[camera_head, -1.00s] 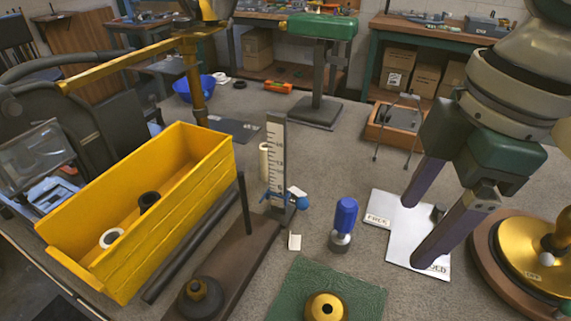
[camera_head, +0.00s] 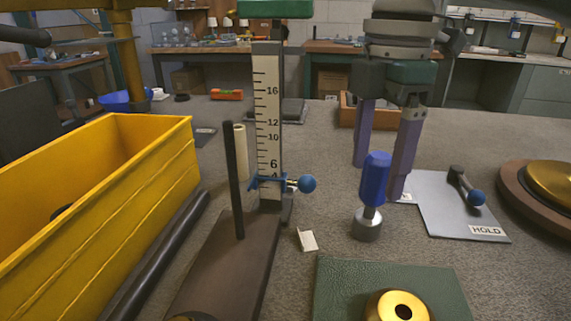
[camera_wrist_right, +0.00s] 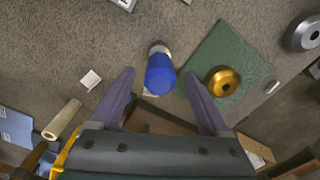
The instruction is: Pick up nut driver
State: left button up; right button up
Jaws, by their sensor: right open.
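The nut driver (camera_head: 374,180) has a blue handle on top and a grey metal socket end. It stands upright on the grey surface. My right gripper (camera_head: 378,180) comes down from above, just behind the nut driver in the head view, with its purple fingers spread. In the right wrist view the nut driver (camera_wrist_right: 159,72) shows between and beyond the tips of the open right gripper (camera_wrist_right: 160,80). The fingers look empty, and I cannot tell whether one touches the handle. My left gripper is not in view.
A green mat (camera_head: 335,290) with a brass disc (camera_head: 397,307) lies in front. A height gauge (camera_head: 268,120) and a dark rod (camera_head: 233,180) stand left. A yellow bin (camera_head: 150,190) is far left. A "HOLD" plate (camera_head: 440,205) with a lever lies right.

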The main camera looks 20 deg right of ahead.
aim_at(373, 194)
jog(key=f+b, duration=0.1)
jog(key=f, duration=0.4)
jog(key=shift+d+f, duration=0.1)
jog(key=shift+d, duration=0.1)
grip_shut()
dwell(0.4)
